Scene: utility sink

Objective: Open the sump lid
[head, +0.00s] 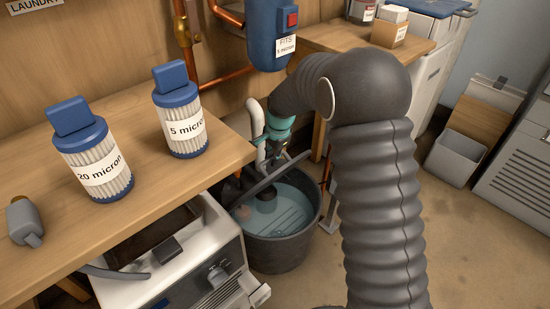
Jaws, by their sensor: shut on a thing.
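The sump is a dark round tub (282,256) on the floor, with water (278,212) showing inside. The dark sump lid (266,178) appears as a thin slanting band above the tub's rim, seen nearly edge-on. It is tilted up off the tub, its right end higher. My gripper (281,155), below a teal band at the end of my grey sleeved arm, is shut at the lid. The fingertips are small and dark, so the exact grip point is hard to see.
A wooden bench (140,150) at left holds a 20 micron filter (92,165), a 5 micron filter (182,125) and a grey object (24,222). A white machine (180,262) stands before the tub. A white pipe (258,130) rises behind it. Open floor lies right.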

